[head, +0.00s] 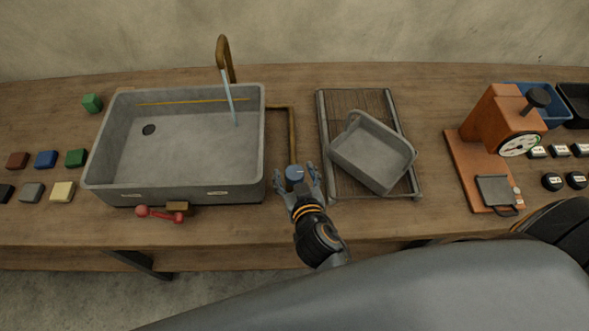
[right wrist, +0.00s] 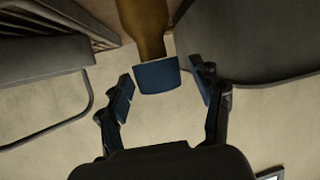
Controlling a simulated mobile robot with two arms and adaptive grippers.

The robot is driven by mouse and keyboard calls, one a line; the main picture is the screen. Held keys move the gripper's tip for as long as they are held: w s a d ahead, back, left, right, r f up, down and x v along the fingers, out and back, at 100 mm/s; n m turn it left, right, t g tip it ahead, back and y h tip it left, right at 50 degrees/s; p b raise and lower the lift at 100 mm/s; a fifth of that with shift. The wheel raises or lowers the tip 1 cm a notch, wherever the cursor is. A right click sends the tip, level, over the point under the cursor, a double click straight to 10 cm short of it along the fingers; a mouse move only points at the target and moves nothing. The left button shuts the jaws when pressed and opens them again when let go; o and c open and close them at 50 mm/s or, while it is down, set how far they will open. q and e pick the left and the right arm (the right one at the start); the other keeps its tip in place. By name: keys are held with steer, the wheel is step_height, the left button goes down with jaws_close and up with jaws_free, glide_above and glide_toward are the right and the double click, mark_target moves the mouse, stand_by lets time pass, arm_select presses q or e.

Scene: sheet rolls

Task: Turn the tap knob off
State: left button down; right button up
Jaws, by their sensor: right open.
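The tap knob is a round blue knob (head: 295,173) at the end of a brass pipe (head: 292,130), just right of the sink. The brass tap (head: 224,50) stands at the sink's back edge, and a blue water stream (head: 230,100) runs from it into the grey sink (head: 258,140). My right gripper (head: 298,185) is open at the knob. In the right wrist view the blue knob (right wrist: 157,76) lies between the two spread fingers (right wrist: 168,92); a small gap shows on each side. My left gripper is not in view.
Right of the knob, a grey basin (head: 372,150) sits on a rack (head: 323,120). A red lever (head: 160,214) is at the sink's front. An orange scale (head: 490,130) stands at right. Coloured blocks (head: 46,159) lie at left.

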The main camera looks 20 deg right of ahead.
steer(key=shift+w, duration=0.15)
steer(key=shift+c, duration=0.2)
steer(key=c, duration=1.1)
